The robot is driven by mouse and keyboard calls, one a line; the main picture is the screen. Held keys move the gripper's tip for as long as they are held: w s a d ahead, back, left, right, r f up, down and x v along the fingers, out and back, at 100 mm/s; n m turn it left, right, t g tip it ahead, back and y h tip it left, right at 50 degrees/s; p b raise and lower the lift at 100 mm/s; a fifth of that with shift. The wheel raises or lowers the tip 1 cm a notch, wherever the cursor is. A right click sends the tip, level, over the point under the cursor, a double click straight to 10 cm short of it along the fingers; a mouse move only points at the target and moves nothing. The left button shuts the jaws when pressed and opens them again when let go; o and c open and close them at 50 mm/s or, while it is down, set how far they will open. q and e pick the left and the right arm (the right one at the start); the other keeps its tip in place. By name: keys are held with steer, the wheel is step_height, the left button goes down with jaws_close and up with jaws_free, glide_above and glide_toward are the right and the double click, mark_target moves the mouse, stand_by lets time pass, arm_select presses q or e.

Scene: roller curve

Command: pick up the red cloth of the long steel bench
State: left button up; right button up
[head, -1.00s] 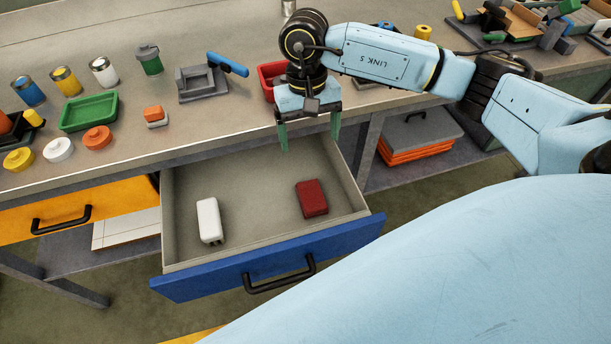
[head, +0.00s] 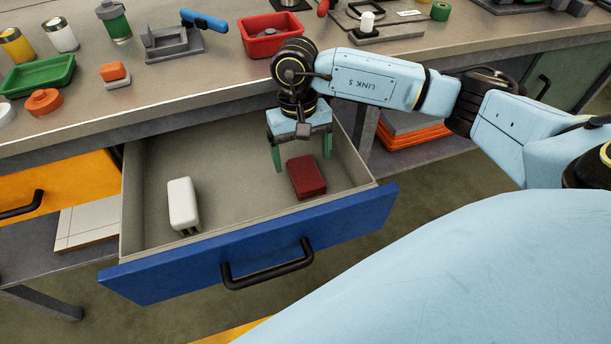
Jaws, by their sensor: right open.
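A small dark red block-like item (head: 306,177), which looks like the folded red cloth, lies in the open drawer (head: 232,209) with the blue front, toward its right side. My right gripper (head: 301,160) points down over the drawer, its two green fingers apart on either side of the far end of the red item. It is open and holds nothing. Whether the fingertips touch the red item cannot be told. The steel bench (head: 215,89) runs above and behind the drawer. My left gripper is not in view.
A white item (head: 183,204) lies in the drawer's left part. The drawer's walls and blue front (head: 250,249) with a black handle (head: 267,272) surround the space. On the bench stand a red bin (head: 268,34), a green tray (head: 38,75) and a blue-handled tool (head: 204,20).

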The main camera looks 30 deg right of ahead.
mark_target(305, 172)
steer(key=f, duration=0.2)
steer(key=f+b, duration=0.1)
steer(key=f, duration=0.2)
steer(key=shift+s+d, duration=0.2)
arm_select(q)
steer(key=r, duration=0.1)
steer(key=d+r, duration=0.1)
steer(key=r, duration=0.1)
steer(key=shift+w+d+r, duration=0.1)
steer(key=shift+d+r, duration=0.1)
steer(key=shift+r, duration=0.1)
arm_select(e)
steer(key=shift+c, duration=0.4)
steer(key=c, duration=1)
